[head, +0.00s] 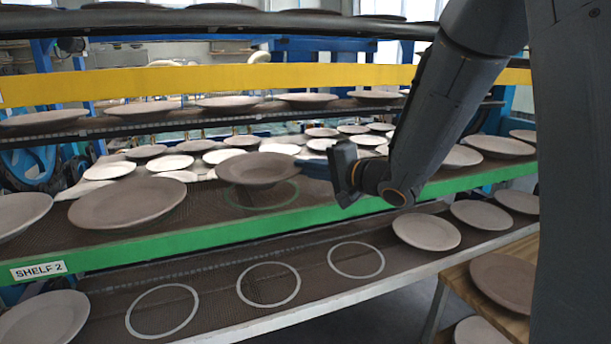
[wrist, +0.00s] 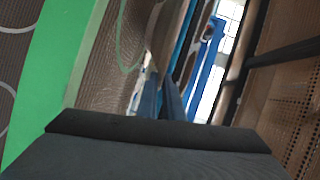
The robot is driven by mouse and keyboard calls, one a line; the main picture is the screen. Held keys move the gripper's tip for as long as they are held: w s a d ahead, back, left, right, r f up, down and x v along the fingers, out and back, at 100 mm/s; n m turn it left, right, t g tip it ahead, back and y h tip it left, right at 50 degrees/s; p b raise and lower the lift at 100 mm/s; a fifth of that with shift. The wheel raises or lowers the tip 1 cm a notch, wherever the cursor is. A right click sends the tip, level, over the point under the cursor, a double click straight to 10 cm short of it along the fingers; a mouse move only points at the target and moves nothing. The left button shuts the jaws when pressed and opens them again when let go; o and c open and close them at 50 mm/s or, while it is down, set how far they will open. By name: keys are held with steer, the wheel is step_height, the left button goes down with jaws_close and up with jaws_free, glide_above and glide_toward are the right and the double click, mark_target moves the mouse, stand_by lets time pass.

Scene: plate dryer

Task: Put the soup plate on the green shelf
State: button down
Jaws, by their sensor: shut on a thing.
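The soup plate (head: 258,169) is brown and deep-rimmed. In the head view it is roughly level above the green shelf (head: 150,246), over a green ring outline (head: 262,196) marked on the shelf mat. My gripper (head: 312,169) reaches in from the right and is shut on the plate's right rim. A small gap seems to lie between plate and shelf. In the wrist view, the green shelf edge (wrist: 55,60) runs along the left, with part of the green ring beside it. The plate is seen there only as a narrow edge strip (wrist: 153,25).
A large brown plate (head: 127,203) stands left of the ring on the green shelf. More plates (head: 500,146) stand to the right. The yellow-edged shelf (head: 200,80) runs above. The lower shelf has several empty white rings (head: 268,285). A wooden table (head: 465,277) holds a plate.

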steer(key=shift+f, duration=1.05)
steer(key=c, duration=1.9)
jaws_free()
steer(key=shift+d, duration=0.1)
steer(key=v, duration=1.2)
steer(key=shift+b, duration=0.4)
